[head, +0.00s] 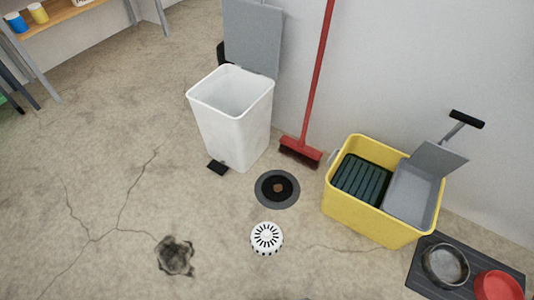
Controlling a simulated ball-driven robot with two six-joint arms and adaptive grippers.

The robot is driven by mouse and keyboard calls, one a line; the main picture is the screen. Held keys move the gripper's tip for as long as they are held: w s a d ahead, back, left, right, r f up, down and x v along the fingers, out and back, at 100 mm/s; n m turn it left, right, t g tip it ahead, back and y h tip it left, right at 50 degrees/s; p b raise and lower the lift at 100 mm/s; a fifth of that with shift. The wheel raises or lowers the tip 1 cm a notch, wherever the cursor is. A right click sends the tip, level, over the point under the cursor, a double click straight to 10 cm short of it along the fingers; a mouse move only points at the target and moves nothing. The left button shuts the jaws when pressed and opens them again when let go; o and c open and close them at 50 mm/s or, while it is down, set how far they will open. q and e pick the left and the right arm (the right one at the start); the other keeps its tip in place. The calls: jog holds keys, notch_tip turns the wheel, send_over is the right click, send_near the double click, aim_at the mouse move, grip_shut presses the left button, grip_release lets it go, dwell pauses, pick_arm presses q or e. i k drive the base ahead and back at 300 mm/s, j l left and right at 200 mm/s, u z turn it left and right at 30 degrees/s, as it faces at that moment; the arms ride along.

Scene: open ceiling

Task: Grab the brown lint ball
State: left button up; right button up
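A small round brown lump, which looks like the brown lint ball (278,188), sits in the dark middle of a round floor drain (264,198). The drain has a grey outer ring and a black inside. A white round slotted cover (267,239) lies on the floor just in front of the drain, apart from it. Neither of my grippers is in view. Nothing covers the brown lump from above.
A white bin (240,138) with a raised grey lid stands behind the drain. A red broom (302,150) leans by the wall. A yellow mop bucket (365,222) stands right. Bowls on a dark mat (425,285) lie front right.

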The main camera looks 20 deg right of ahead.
aim_at(278, 188)
jog(key=i+j+z, duration=0.1)
jog(key=z, duration=0.8)
jog(key=i+j+z, duration=0.45)
jog(key=j, duration=0.2)
jog(key=j+z, duration=0.25)
jog(key=i+j+z, duration=0.2)
jog(key=j, duration=0.25)
jog(key=i+j, duration=0.1)
jog(key=j, duration=0.75)
jog(key=i+j+z, duration=0.1)
jog(key=j, duration=0.7)
